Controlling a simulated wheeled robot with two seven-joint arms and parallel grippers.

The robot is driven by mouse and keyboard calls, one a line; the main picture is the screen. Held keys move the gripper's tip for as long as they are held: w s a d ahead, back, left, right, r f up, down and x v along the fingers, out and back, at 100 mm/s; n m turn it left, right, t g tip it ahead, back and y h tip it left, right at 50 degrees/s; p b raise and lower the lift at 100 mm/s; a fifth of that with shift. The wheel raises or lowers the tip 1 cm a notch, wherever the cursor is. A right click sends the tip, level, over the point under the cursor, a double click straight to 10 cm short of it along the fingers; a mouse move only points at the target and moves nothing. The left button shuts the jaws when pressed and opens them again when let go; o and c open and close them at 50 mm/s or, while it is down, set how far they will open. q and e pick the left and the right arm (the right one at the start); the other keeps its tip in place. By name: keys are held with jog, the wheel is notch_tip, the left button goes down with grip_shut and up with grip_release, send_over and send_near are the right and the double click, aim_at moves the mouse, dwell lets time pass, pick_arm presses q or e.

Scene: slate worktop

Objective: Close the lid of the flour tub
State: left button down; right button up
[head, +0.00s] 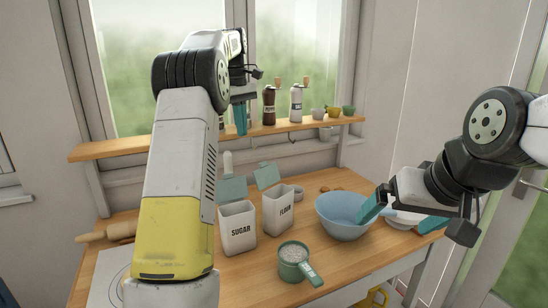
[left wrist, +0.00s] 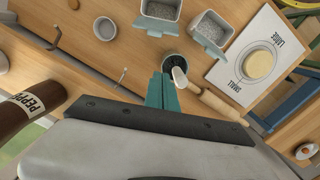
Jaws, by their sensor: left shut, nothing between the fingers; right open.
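The flour tub (head: 278,212) is a white square container lettered FLOUR, on the wooden worktop. Its teal lid (head: 267,174) stands raised at the back, so the tub is open.
The sugar tub (head: 238,232), also open, stands left of the flour tub. A green cup (head: 292,262) is in front, the blue bowl (head: 343,226) right. A shelf (head: 330,122) with mills runs behind. A rolling pin (head: 100,233) lies left.

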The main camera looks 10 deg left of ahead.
aim_at(266, 174)
pick_arm(q)
jog(key=s+d+f, duration=0.1)
jog(key=d+f, duration=0.3)
jog(key=f, duration=0.5)
dwell(0.4)
jog(key=shift+s+d, duration=0.15)
jog(key=shift+d, duration=0.05)
